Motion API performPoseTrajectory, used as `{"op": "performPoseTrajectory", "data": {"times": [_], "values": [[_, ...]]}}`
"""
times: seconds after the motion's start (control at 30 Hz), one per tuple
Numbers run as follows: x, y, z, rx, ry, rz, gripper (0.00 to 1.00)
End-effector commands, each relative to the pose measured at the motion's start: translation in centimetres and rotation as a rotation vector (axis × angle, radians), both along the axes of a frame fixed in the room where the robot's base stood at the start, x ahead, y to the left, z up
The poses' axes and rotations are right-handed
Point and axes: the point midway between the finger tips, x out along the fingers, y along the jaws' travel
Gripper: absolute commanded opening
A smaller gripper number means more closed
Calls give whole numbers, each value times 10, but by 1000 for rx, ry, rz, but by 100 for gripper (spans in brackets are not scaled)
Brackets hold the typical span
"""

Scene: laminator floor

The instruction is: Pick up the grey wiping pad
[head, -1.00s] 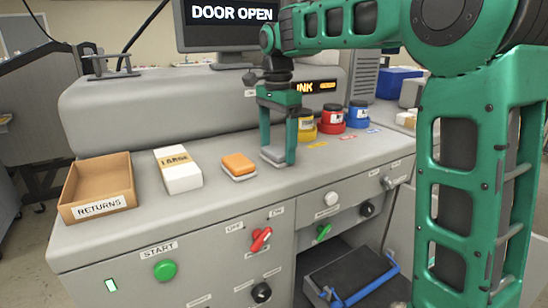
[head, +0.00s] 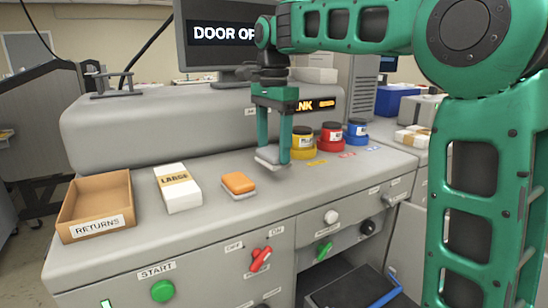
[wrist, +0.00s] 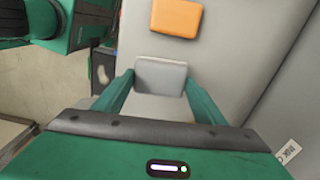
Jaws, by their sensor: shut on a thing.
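The grey wiping pad (head: 270,156) is between the fingers of my gripper (head: 272,152), held a little above the machine's counter top. In the wrist view the grey pad (wrist: 160,76) shows between the two green fingertips, and my gripper (wrist: 160,80) is shut on it. An orange pad (head: 238,184) with a pale underside lies on the counter to the left of the grey one. It also shows in the wrist view (wrist: 176,16).
Yellow (head: 302,143), red (head: 331,138) and blue (head: 356,132) ink pots stand at the right. A red switch (head: 261,258) and a green START button (head: 163,291) are on the front.

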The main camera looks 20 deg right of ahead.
Motion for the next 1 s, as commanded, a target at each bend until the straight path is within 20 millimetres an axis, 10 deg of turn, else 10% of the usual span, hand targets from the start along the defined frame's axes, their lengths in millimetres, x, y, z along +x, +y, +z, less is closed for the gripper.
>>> {"op": "performPoseTrajectory", "data": {"times": [0.4,0.97,1.0], "values": [[-54,51,44,3,-1,5,41],[-68,64,56,2,1,1,41],[-68,64,56,2,1,1,62]]}}
